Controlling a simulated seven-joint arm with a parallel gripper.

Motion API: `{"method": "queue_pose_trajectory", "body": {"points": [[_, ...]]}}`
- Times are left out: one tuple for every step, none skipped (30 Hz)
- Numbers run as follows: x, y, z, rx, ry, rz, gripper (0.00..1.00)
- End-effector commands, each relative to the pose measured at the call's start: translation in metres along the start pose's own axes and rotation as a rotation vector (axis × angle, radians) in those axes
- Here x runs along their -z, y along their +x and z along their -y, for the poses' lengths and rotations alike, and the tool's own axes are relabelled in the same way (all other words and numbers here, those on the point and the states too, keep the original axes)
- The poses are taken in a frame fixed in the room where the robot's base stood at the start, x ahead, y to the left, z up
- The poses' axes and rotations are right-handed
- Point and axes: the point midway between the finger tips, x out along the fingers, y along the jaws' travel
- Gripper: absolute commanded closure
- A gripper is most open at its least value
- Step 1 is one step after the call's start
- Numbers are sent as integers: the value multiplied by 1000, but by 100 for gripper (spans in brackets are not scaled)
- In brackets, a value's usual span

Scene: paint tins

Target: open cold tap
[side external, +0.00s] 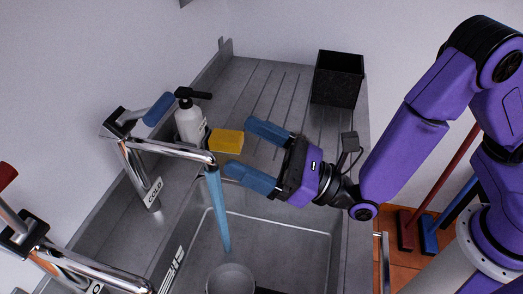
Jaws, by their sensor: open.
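The cold tap (136,160) is chrome, with a COLD label on its post and a blue lever (158,109) on top, angled up to the right. Its spout reaches right over the sink. A blue column like running water (217,205) hangs from the spout end down toward a grey round container (230,280) in the sink. My gripper (239,145) is open and empty, its blue fingers pointing left, to the right of the lever and apart from it. The lower finger appears close to the spout end; the depth between them is unclear.
A yellow sponge (226,140) and a white pump bottle (190,125) lie between the lever and my gripper in the picture. A second tap with a red lever (6,176) is at lower left. A black box (337,78) stands on the ribbed drainboard (270,85), which has free room.

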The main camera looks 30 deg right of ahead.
Motion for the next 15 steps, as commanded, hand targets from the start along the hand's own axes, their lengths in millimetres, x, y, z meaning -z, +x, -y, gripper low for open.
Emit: {"method": "queue_pose_trajectory", "body": {"points": [[0,-3,0,1,-1,0,6],[0,-5,0,0,-1,0,6],[0,-7,0,1,-1,0,6],[0,-8,0,0,0,0,6],[0,-9,0,1,-1,0,6],[0,-10,-1,0,0,0,6],[0,-11,-1,0,0,0,6],[0,-12,-1,1,0,0,6],[0,-12,-1,0,0,0,6],[0,-13,-1,0,0,0,6],[0,-13,-1,-1,0,0,6],[0,-13,-2,-1,0,0,6],[0,-14,-2,-1,0,0,6],[0,-14,-2,-1,0,0,6],[0,-14,-2,-1,0,0,6]]}}
